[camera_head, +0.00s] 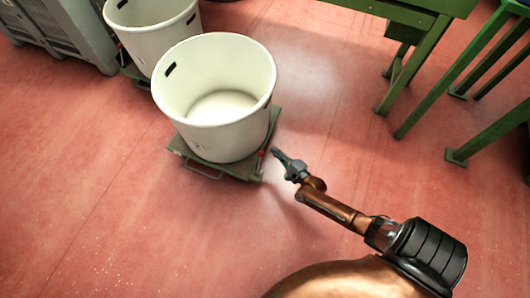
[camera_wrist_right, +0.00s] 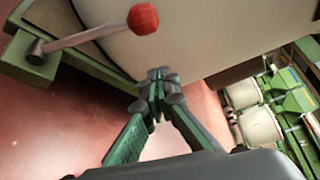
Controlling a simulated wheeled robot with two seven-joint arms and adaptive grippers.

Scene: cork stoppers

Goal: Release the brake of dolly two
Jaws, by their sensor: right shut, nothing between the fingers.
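A green dolly (camera_head: 244,168) carries a large white empty tub (camera_head: 232,133) on the red floor. I see no number on it. In the right wrist view, a brake lever (camera_wrist_right: 85,38) with a round red knob (camera_wrist_right: 143,18) sticks out from the dolly's green frame (camera_wrist_right: 85,66). My right gripper (camera_head: 276,152) is shut and empty beside the dolly's right corner. In the right wrist view its fingertips (camera_wrist_right: 160,82) meet below and to the right of the red knob, apart from it. My left gripper is not in view.
A second white tub (camera_head: 145,40) on a dolly stands behind. Grey crates (camera_head: 75,30) are at the far left. A green bench (camera_head: 425,60) and green frames stand at the upper right. The floor in front is clear.

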